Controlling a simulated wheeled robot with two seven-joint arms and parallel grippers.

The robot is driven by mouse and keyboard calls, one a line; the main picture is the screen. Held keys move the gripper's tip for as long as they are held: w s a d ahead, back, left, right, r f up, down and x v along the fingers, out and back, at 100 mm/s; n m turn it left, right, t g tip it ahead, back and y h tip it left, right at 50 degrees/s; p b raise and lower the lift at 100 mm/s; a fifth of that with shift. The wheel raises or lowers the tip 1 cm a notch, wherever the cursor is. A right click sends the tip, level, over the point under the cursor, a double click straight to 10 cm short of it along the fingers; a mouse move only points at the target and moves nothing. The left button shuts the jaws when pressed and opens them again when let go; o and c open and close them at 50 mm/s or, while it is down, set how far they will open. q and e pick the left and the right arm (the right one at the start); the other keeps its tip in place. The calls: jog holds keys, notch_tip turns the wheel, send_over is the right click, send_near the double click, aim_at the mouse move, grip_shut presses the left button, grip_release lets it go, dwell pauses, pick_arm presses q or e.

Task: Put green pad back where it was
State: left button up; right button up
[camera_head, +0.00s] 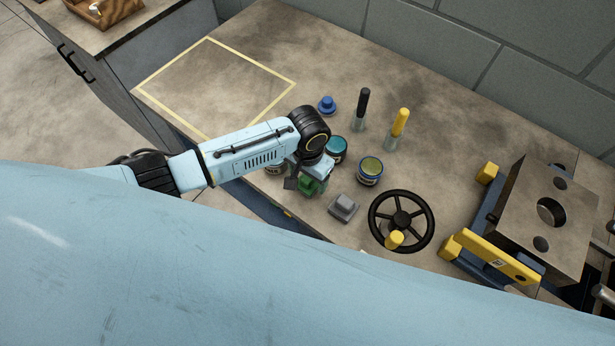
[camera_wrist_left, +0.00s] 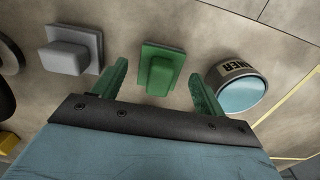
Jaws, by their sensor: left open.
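The green pad (camera_wrist_left: 160,68), a flat square base with a raised block on top, sits on the bench in the left wrist view. In the head view the green pad (camera_head: 311,186) is partly hidden under my left gripper (camera_head: 308,180). In the left wrist view my left gripper (camera_wrist_left: 160,92) is open, with one green finger on each side of the pad's near part and a gap to it. A yellow-taped rectangle (camera_head: 210,85) lies empty on the bench to the left. My right gripper is not in view.
A grey pad (camera_head: 343,207) lies right of the green pad. Tins (camera_head: 370,170), a blue knob (camera_head: 327,104), black-handled (camera_head: 362,106) and yellow-handled tools (camera_head: 398,127), a handwheel (camera_head: 401,221) and a metal mould block (camera_head: 545,215) crowd the right. The left bench area is clear.

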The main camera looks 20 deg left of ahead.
pick_arm(q)
notch_tip(320, 180, up, 10)
jog(key=p, duration=0.2)
jog(key=shift+r, duration=0.15)
dwell(0.4)
jog(key=s+d+t+h, duration=0.2)
jog(key=s+h, duration=0.1)
jog(key=s, duration=0.6)
jog(key=s+a+r+n+t+y, duration=0.2)
jog(key=s+a+r+y, duration=0.15)
jog(key=s+a, duration=0.75)
notch_tip(320, 180, down, 24)
jog(key=a+f+g+b, duration=0.1)
jog(key=g, duration=0.1)
jog(key=s+a+f+g+b, duration=0.1)
jog(key=s+a+f, duration=0.2)
jog(key=s+f, duration=1.3)
jog(key=shift+s+f, duration=0.15)
jog(key=shift+f, duration=0.1)
